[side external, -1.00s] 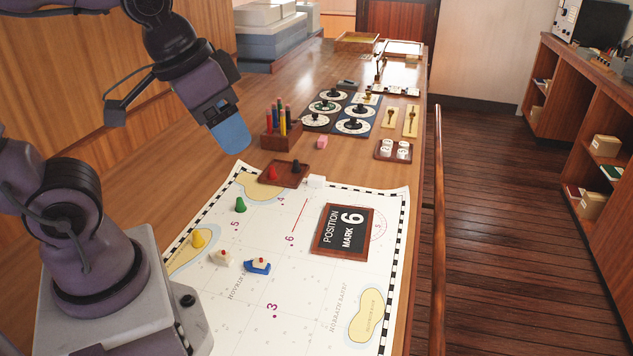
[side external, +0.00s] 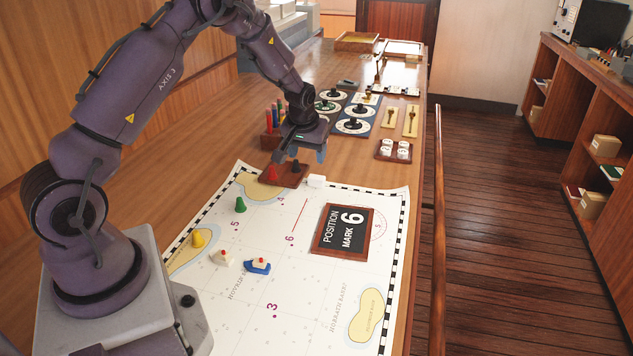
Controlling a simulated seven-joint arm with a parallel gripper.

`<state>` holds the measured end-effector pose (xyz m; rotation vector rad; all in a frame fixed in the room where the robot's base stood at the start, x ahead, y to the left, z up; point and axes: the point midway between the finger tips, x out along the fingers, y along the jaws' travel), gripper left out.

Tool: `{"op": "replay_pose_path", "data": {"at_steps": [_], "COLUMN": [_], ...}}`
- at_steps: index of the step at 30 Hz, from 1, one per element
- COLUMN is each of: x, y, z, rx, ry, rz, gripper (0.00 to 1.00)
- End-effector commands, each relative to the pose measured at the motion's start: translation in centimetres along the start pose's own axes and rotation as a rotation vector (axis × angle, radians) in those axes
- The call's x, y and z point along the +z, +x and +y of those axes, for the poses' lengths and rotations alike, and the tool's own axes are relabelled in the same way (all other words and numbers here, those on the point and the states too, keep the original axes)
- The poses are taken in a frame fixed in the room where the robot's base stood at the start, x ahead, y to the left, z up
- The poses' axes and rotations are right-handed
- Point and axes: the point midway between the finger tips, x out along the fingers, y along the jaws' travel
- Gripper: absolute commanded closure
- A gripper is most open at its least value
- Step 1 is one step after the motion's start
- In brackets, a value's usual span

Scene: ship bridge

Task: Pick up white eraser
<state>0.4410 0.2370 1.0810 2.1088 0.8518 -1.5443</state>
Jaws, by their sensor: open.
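A small white block (side external: 316,181), which looks like the white eraser, lies at the far edge of the chart (side external: 330,290), just right of the small wooden tray. My gripper (side external: 304,156) is open and points down, above and slightly behind the tray, to the upper left of the white block in the picture. It appears apart from the block. Nothing shows between its fingers, though the gap is partly hidden. The pink block seen earlier is hidden behind my gripper.
The wooden tray (side external: 297,181) holds a red and a dark cone piece. A pencil holder (side external: 269,142) stands behind my gripper to the left. Dice-like white pieces sit in another tray (side external: 381,155).

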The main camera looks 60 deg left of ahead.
Motion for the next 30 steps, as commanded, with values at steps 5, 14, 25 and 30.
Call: {"op": "replay_pose_path", "data": {"at_steps": [5,14,25,30], "x": [-1.9,-2.2,-2.2,-2.3], "y": [0.5,5.8,9.6,11.7], "z": [0.6,0.7,0.5,0.5], "rx": [0.025,0.025,0.025,0.026], "ry": [-0.053,-0.051,-0.051,-0.05], "rz": [0.072,0.069,0.068,0.069], "gripper": [0.38,0.38,0.38,0.38]}}
